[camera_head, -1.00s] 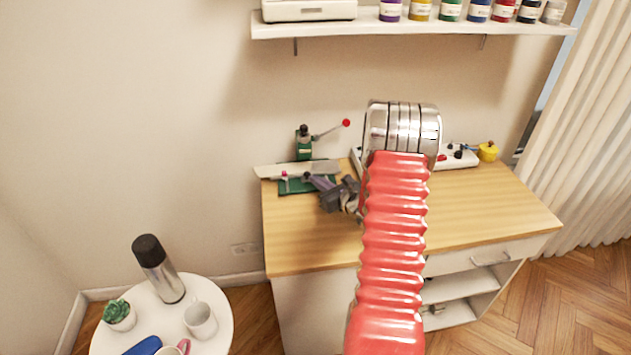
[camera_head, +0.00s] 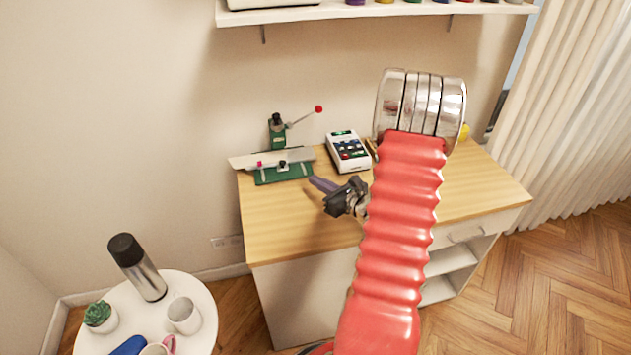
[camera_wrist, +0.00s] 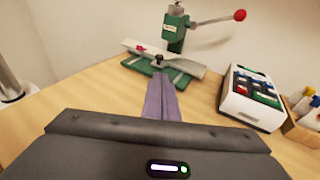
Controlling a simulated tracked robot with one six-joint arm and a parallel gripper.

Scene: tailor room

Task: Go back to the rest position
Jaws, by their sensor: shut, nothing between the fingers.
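My gripper (camera_head: 322,185) is over the wooden worktop, at the end of my red-sleeved arm. Its purple fingers are together with nothing between them; they also show in the wrist view (camera_wrist: 160,98). The fingers point toward the green press (camera_head: 277,131) with its red-knobbed lever, at the back left of the worktop. They are apart from the green base plate (camera_head: 268,176) with the pale strip on it. My arm hides part of the worktop's right side.
The wooden worktop (camera_head: 285,225) is bare at its front left. A white device with buttons (camera_head: 348,151) stands right of the press. A white round table (camera_head: 205,335) at lower left holds a flask (camera_head: 137,267), a mug (camera_head: 184,316) and a plant (camera_head: 99,317). A shelf (camera_head: 370,12) hangs above.

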